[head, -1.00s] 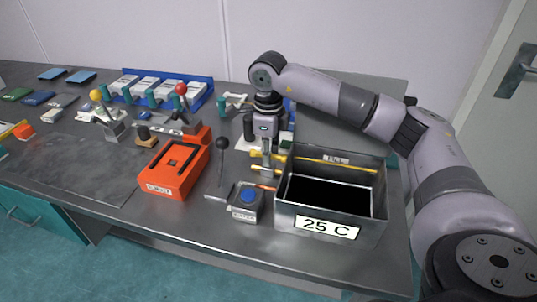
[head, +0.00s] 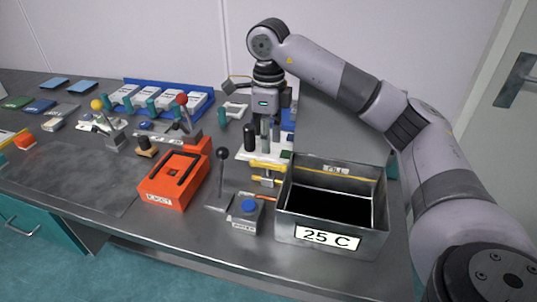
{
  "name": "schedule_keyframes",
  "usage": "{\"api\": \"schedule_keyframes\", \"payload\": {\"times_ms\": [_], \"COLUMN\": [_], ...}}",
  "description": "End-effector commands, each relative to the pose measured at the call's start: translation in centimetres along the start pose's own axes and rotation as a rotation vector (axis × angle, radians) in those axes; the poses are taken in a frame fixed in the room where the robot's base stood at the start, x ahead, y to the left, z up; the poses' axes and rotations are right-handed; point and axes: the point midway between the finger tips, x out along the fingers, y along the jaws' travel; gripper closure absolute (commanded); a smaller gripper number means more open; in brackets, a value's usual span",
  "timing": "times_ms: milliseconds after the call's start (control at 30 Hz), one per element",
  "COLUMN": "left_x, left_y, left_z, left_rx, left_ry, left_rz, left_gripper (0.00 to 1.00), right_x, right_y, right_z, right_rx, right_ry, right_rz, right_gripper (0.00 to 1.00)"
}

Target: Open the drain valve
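The metal bath (head: 330,237) labelled "25 C" stands at the front right of the bench, with a dark interior. Yellow bars (head: 268,180) stick out at its left side. A small orange part (head: 262,197) shows by its lower left wall. I cannot tell which of these is the drain valve. My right gripper (head: 268,148) points down behind and left of the bath, above the yellow bars. Its fingers look close together, but their gap is too small to judge. I see nothing held. My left gripper is out of view.
A black-knobbed lever (head: 221,170) and a blue-button box (head: 246,212) stand left of the bath. An orange box (head: 173,180) is farther left. A black upright handle (head: 250,138) stands close beside my gripper. The bench's left front is clear.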

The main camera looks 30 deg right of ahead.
Motion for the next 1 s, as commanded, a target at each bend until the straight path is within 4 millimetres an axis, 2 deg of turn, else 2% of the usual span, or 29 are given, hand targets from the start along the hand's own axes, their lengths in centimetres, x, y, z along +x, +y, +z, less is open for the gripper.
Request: {"api": "schedule_keyframes", "payload": {"times_ms": [100,200,833,933,1000], "left_x": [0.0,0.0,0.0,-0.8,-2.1], "left_y": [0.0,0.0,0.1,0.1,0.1], "left_z": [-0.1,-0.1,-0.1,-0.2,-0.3], "left_rx": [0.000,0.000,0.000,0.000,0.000], "left_ry": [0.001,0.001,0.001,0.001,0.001], "left_rz": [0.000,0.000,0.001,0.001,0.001], "left_gripper": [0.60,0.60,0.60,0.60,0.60], "right_x": [-1.9,-2.8,-3.3,-4.1,-5.5], "right_y": [0.0,0.0,0.0,0.0,0.0], "right_z": [0.1,0.1,0.0,0.0,0.0], "right_rx": [0.001,0.000,0.000,0.000,0.000], "right_ry": [-0.001,-0.001,0.001,0.000,0.000], "right_rz": [-0.002,-0.001,0.000,0.000,0.000], "right_gripper": [0.70,0.70,0.70,0.70,0.70]}}
